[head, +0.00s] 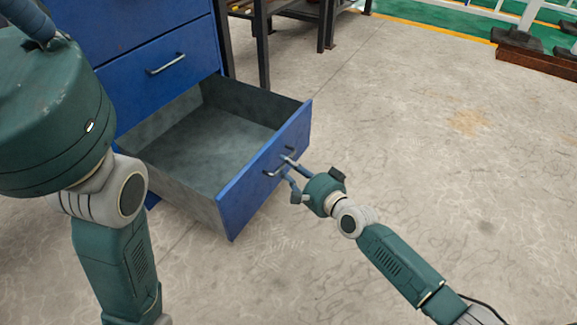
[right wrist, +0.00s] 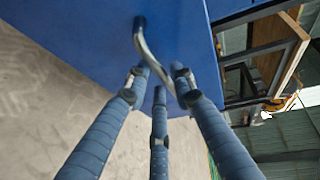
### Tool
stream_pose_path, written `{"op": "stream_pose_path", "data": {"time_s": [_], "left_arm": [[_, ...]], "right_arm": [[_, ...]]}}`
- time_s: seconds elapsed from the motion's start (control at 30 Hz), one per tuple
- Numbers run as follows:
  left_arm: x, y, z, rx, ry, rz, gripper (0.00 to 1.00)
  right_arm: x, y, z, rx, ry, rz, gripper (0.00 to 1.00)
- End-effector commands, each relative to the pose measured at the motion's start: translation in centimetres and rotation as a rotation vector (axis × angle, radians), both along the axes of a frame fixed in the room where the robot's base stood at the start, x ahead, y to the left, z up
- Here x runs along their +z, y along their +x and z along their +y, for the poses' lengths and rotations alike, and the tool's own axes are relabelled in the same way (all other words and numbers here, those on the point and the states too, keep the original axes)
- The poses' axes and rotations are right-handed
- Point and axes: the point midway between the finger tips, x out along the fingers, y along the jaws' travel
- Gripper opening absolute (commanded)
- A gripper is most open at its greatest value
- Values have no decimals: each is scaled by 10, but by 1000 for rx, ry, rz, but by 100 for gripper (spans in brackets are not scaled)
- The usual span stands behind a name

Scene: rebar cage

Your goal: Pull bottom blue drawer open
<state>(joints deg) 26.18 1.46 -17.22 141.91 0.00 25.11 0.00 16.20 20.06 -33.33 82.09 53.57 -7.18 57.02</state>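The bottom blue drawer (head: 265,175) stands pulled well out of the blue cabinet (head: 130,45), and its empty grey inside (head: 205,150) shows. A bent metal handle (head: 270,173) is on its front; it also shows in the right wrist view (right wrist: 142,42). My right gripper (head: 288,169) is at this handle, in front of the drawer. In the right wrist view its straight blue fingers (right wrist: 160,82) are spread apart, with the handle passing between them; no firm grip shows. My left gripper is out of view.
A closed blue drawer with its own handle (head: 166,64) is above the open one. Dark metal table legs (head: 262,50) stand behind the cabinet. The concrete floor (head: 440,150) to the right is clear. A rusty beam (head: 535,62) lies at the far right.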

Motion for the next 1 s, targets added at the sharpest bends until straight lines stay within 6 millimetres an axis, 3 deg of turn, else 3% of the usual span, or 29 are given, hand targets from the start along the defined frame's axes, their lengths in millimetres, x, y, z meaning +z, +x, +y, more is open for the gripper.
{"op": "stream_pose_path", "data": {"time_s": [0.43, 0.8, 1.0], "left_arm": [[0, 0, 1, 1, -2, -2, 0], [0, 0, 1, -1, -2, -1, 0], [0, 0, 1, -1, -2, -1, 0]], "right_arm": [[1, -7, -5, -2, 2, 1, 35], [13, -70, -42, 0, -1, 3, 35], [19, -94, -57, 0, 0, 2, 35]]}}
